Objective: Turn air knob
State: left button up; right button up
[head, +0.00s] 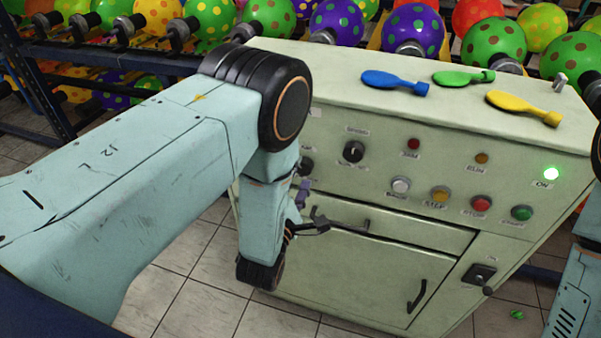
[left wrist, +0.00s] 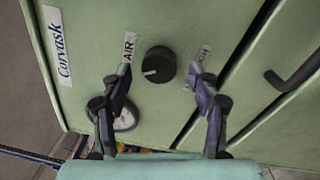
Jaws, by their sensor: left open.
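The air knob (left wrist: 158,64) is a round black knob with a pale pointer mark, beside the AIR label (left wrist: 128,47) on the pale green panel. My left gripper (left wrist: 163,87) is open in the left wrist view, one finger on each side of the knob's place in the picture. I cannot tell whether the fingers touch it. In the head view the left gripper (head: 303,190) is low in front of the panel, partly hidden by my arm. The knob (head: 306,165) shows only partly there. My right gripper is not in view.
A round gauge (left wrist: 125,118) sits beside the knob, partly behind a finger. A drawer handle (head: 340,222) sticks out below. Blue (head: 390,81), green and yellow flat balloons lie on the machine top.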

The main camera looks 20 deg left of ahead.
pick_arm(q)
jog(key=s, duration=0.6)
jog(key=shift+s+f, duration=0.1)
dwell(0.3)
